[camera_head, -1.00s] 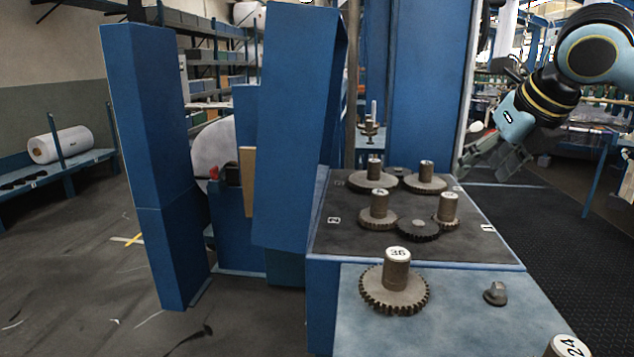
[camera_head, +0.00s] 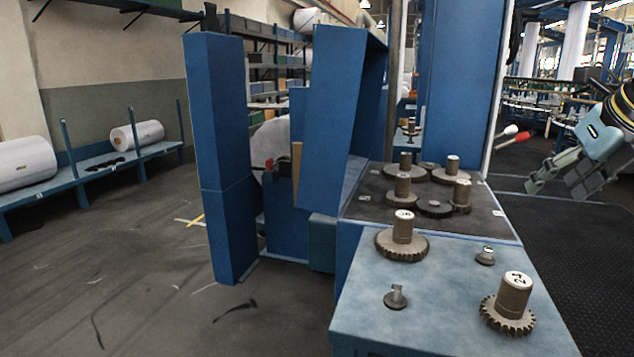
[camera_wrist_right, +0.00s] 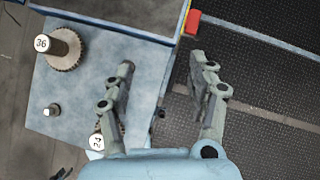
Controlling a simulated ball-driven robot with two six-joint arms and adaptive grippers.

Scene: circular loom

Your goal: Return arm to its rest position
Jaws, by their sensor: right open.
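My right gripper (camera_head: 555,188) hangs at the right edge of the head view, right of the blue gear bench (camera_head: 400,310) and over the dark floor. Its fingers are apart with nothing between them. In the right wrist view the open gripper (camera_wrist_right: 162,62) is above the bench edge and the floor. The gear marked 36 (camera_head: 401,244) stands on the bench; it also shows in the wrist view (camera_wrist_right: 66,50). The gear marked 24 (camera_head: 509,308) stands at the bench's near right; a finger partly hides it in the wrist view. My left gripper is not in view.
Several meshed gears stand on the dark plate (camera_head: 376,185) behind. Two small posts (camera_head: 396,297) (camera_head: 485,256) rise from the bench. Tall blue panels (camera_head: 217,150) stand left. The black mat (camera_head: 560,270) on the right is clear.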

